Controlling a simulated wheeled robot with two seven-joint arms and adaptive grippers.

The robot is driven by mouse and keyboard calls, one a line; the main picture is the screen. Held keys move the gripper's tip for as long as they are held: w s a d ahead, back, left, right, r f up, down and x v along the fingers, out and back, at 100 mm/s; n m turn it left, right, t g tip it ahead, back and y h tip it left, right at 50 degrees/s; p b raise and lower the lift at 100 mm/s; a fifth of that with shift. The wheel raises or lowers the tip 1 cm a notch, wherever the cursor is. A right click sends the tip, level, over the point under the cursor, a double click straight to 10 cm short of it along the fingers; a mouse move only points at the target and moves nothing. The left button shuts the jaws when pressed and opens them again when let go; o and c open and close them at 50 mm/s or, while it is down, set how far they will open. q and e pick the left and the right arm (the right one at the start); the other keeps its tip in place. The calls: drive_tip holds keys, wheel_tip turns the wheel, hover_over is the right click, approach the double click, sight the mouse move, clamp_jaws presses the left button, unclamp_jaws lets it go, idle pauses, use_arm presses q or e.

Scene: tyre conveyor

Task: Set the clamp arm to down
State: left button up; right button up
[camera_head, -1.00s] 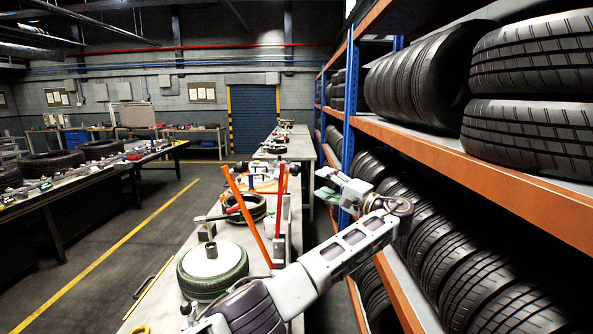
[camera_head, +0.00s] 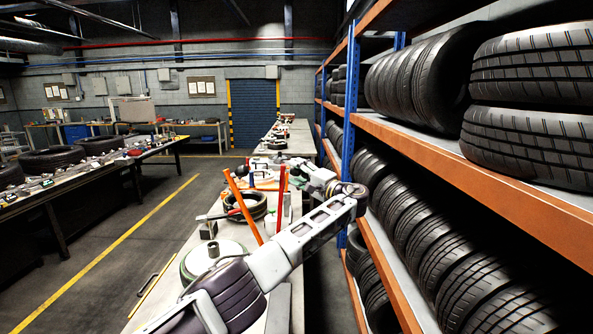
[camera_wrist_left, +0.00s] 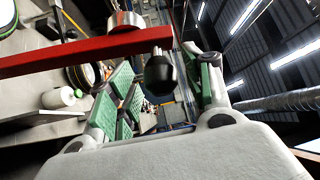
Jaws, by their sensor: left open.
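A red clamp arm (camera_head: 280,205) stands nearly upright on the bench in the head view, beside a leaning orange bar (camera_head: 246,206). In the left wrist view, a red bar (camera_wrist_left: 60,57) crosses from the left edge and carries a black-tipped bolt (camera_wrist_left: 160,74) at its end. My left gripper (camera_head: 265,163) is above the bench near the top of the red arm. In the wrist view its green-padded fingers (camera_wrist_left: 165,85) are spread apart, with the black tip appearing between them. I cannot tell whether anything touches. My right gripper is out of view.
A wheel with a pale hub (camera_head: 207,262) lies on the bench, partly behind my arm. Another tyre (camera_head: 246,206) lies farther along. Tyre racks (camera_head: 455,155) stand close on the right. An aisle with a yellow line (camera_head: 120,245) is clear on the left.

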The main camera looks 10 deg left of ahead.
use_arm(q)
drive_tip(key=shift+w+a+r, duration=0.1)
drive_tip(key=shift+w+a, duration=0.1)
drive_tip(key=shift+a, duration=0.15)
clamp_jaws()
